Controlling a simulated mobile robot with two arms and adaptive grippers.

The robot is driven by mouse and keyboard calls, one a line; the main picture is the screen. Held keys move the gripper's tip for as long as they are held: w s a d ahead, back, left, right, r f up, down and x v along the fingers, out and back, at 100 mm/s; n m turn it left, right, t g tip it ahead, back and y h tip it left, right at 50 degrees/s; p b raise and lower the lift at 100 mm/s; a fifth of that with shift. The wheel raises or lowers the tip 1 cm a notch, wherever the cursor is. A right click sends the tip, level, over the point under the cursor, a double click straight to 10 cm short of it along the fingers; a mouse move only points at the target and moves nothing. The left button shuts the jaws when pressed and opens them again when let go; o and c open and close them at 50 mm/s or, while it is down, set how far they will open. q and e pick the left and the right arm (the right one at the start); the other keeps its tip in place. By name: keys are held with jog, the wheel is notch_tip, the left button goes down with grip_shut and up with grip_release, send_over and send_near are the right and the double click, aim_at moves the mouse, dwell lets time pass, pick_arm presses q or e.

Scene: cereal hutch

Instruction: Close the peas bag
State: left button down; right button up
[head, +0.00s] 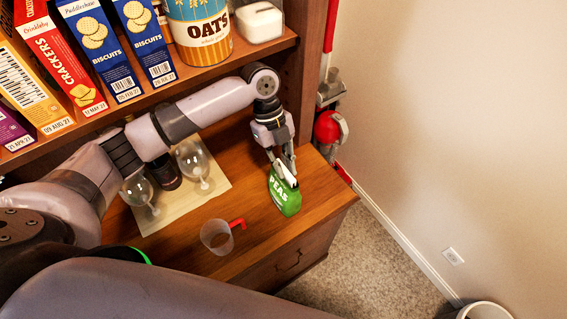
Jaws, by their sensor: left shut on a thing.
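A green peas bag (284,198) with white lettering stands on the wooden counter near its right end. My left gripper (287,178) points down and is shut at the top of the bag. A white piece shows between the fingers at the bag's top edge; I cannot tell whether it is a clip or part of the bag. The fingers hide part of the bag's opening. My right gripper is not in view.
A clear cup with a red handle (217,237) stands on the counter (262,250) left of the bag. Wine glasses (193,160) and a dark bottle (166,172) stand on a pale mat (205,203). Biscuit and cracker boxes and an oats tin (199,30) fill the shelf above.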

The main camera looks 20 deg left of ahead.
pick_arm(q)
jog(key=shift+f, duration=0.1)
dwell(0.5)
jog(key=c, duration=1.5)
grip_release()
jog(key=shift+c, duration=0.2)
jog(key=o, duration=0.3)
jog(key=shift+o, duration=0.2)
jog(key=shift+r+p, duration=3.05)
jog(key=shift+p, duration=0.1)
